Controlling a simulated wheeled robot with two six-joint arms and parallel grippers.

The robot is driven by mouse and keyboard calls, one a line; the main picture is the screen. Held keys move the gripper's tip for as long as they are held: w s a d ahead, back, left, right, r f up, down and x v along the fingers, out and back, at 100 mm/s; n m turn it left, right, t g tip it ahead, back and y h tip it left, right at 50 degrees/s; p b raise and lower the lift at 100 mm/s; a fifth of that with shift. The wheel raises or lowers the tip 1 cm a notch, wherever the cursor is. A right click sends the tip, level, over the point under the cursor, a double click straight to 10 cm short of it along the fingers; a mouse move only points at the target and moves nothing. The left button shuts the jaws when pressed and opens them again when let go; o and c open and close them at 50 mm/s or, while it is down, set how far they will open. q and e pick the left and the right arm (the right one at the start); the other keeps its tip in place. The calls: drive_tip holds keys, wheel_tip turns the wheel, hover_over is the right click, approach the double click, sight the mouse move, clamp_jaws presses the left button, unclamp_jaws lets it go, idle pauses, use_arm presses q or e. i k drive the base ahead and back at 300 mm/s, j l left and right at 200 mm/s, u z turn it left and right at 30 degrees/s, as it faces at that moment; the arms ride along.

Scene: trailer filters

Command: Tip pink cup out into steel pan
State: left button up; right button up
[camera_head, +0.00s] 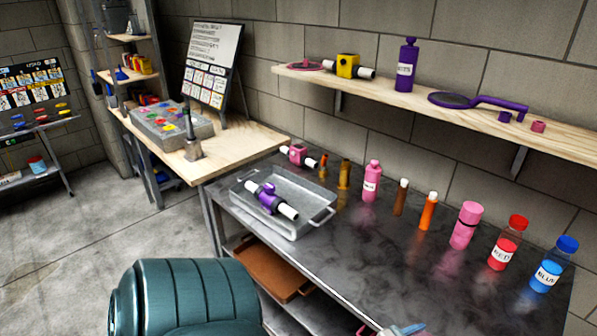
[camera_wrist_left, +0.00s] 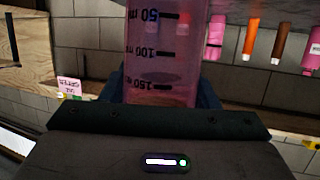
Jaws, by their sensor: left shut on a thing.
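The pink cup (camera_wrist_left: 160,55) is see-through, with dark millilitre marks. It fills the top middle of the left wrist view, and its ends are hidden. My left gripper (camera_wrist_left: 163,88) is shut on it, with a dark finger on each side. I cannot tell how full it is. In the head view only a small pink and blue-grey piece shows at the bottom edge; I cannot tell what it is. The steel pan (camera_head: 243,207) stands at the left end of the dark bench. A purple and white filter (camera_head: 270,199) lies in it. My right gripper is not in view.
On the dark bench (camera_head: 330,255) a row of bottles, including a red one (camera_head: 508,245) and a blue one (camera_head: 552,268), stands along the wall. A pink filter (camera_head: 297,154) lies behind the pan. A wooden shelf (camera_head: 420,95) hangs above. The bench's front middle is clear.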

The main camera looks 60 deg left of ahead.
sight(313, 203)
drive_tip(key=j, duration=0.65)
drive_tip(key=k+j, duration=0.15)
drive_tip(key=j, duration=0.45)
drive_tip(key=j+z, duration=0.1)
drive_tip(key=j, duration=0.55)
drive_tip(key=k+j, duration=0.15)
drive_tip(key=j, duration=0.5)
drive_tip(key=k+j, duration=0.1)
drive_tip(key=j, duration=0.5)
drive_tip(key=k+j, duration=0.1)
drive_tip(key=j, duration=0.55)
drive_tip(key=k+j+z, duration=0.1)
drive_tip(key=j, duration=0.55)
drive_tip(key=k+j, duration=0.1)
drive_tip(key=j, duration=0.5)
